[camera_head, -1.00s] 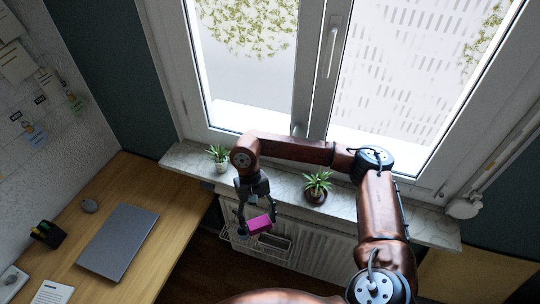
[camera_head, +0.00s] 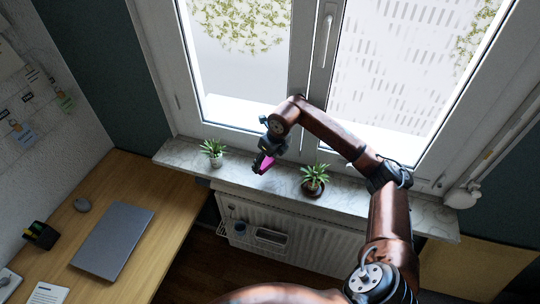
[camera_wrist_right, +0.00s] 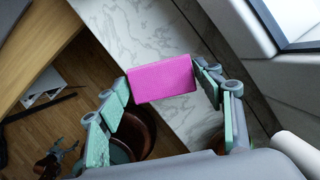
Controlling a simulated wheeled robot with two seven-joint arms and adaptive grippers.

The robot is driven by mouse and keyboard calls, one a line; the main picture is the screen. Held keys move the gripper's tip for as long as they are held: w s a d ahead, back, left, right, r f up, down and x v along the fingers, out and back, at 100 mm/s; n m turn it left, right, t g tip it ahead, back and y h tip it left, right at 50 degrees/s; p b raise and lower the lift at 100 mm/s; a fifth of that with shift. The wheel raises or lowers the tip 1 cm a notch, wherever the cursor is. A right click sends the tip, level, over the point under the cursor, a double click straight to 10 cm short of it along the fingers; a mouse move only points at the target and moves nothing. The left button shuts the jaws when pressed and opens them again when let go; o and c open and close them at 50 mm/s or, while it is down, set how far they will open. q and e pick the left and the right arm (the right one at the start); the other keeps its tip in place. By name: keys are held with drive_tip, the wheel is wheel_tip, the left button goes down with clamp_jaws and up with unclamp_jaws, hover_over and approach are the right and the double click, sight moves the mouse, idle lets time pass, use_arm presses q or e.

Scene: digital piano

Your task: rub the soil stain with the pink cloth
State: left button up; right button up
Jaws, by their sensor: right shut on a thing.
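The pink cloth (camera_head: 265,162) is a small folded block in my right gripper (camera_head: 264,164). In the right wrist view the cloth (camera_wrist_right: 160,80) spans between the fingertips of my right gripper (camera_wrist_right: 163,84), which is shut on it. The gripper is over the marble windowsill (camera_head: 235,168), between the two potted plants. The sill also shows behind the cloth in the right wrist view (camera_wrist_right: 145,35). I cannot tell whether the cloth touches the sill. I cannot make out the soil stain in either view.
A plant in a white pot (camera_head: 214,152) stands left of the gripper, and a plant in a dark pot (camera_head: 314,180) stands right. The window handle (camera_head: 326,40) is above. A radiator (camera_head: 290,235) with a wire basket (camera_head: 240,234) is below. The desk (camera_head: 160,215) holds a laptop (camera_head: 113,240).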

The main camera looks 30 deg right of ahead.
drive_tip(key=d+m, duration=0.1)
drive_tip(key=w+d+m, duration=0.1)
drive_tip(key=shift+r+m+h, duration=0.2)
drive_tip(key=shift+m+h, duration=0.2)
drive_tip(key=shift+w+d+m, duration=0.2)
drive_tip(key=shift+d+m, duration=0.3)
drive_tip(key=shift+m, duration=0.1)
use_arm(q)
drive_tip(key=shift+s+f+b, duration=0.25)
drive_tip(key=shift+f+b, duration=0.35)
drive_tip(key=shift+f, duration=0.05)
drive_tip(key=shift+s+f+b, duration=0.3)
drive_tip(key=shift+f+b, duration=0.3)
drive_tip(key=shift+s+f+b, duration=0.25)
drive_tip(key=shift+f+b, duration=0.35)
drive_tip(key=shift+f, duration=0.05)
use_arm(e)
hover_over(269, 172)
drive_tip(key=shift+s+f, duration=0.25)
drive_tip(key=shift+f, duration=1.25)
drive_tip(key=shift+s+f, duration=0.2)
drive_tip(key=shift+f, duration=1.3)
use_arm(q)
drive_tip(key=shift+s+f+b, duration=0.1)
drive_tip(key=shift+f+b, duration=0.45)
use_arm(e)
drive_tip(key=shift+f, duration=0.95)
drive_tip(key=shift+s, duration=0.1)
